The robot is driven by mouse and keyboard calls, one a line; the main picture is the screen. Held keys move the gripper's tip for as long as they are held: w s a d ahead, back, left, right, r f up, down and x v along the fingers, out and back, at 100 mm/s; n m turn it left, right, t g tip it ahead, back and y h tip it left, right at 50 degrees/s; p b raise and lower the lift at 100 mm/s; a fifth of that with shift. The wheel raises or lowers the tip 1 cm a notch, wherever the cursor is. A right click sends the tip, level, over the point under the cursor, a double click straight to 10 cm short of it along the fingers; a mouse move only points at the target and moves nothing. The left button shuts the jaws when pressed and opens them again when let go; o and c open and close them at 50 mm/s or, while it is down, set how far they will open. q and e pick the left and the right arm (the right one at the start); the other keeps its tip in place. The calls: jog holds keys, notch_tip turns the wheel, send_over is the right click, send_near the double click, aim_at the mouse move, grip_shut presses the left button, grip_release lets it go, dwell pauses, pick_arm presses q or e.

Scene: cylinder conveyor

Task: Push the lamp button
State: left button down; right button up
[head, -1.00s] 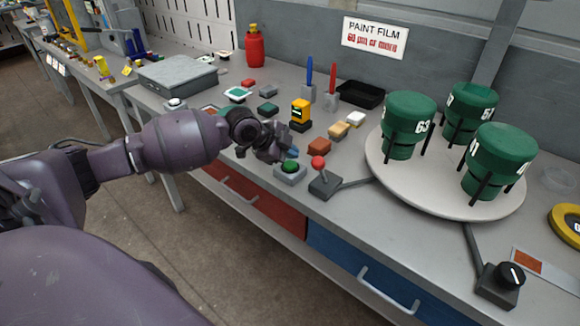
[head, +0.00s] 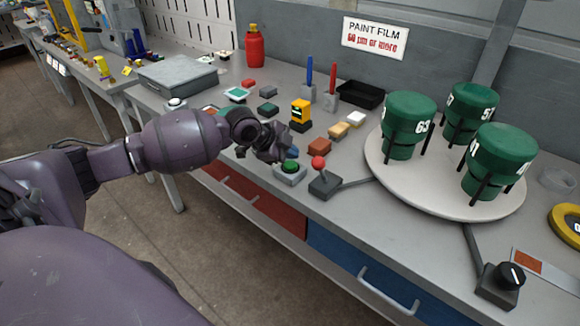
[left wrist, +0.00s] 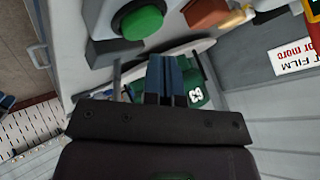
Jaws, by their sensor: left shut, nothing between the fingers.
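A green dome button (head: 291,166) sits on a small grey box near the front edge of the bench. It also shows in the left wrist view (left wrist: 138,20), at the top and a little left of the fingertips. A second small box with a pale round top (head: 175,102) stands farther left, behind my arm. I cannot tell by any label which one is the lamp button. My left gripper (head: 290,154) is shut and empty, with blue fingertips just behind and above the green button, apart from it. The fingers also show in the left wrist view (left wrist: 166,72). My right gripper is out of view.
A red-knobbed lever (head: 319,165) stands right of the green button. A brown block (head: 319,147) and a yellow device (head: 300,112) stand behind. A turntable (head: 390,182) with green numbered canisters is at the right. A dark knob box (head: 498,284) is at the front right.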

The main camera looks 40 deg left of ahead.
pick_arm(q)
jog(key=shift+f, duration=0.1)
dwell(0.5)
jog(key=shift+f, duration=0.35)
dwell(0.4)
jog(key=shift+f, duration=0.5)
dwell(0.4)
jog(key=shift+r+p, duration=0.35)
jog(key=shift+r, duration=0.65)
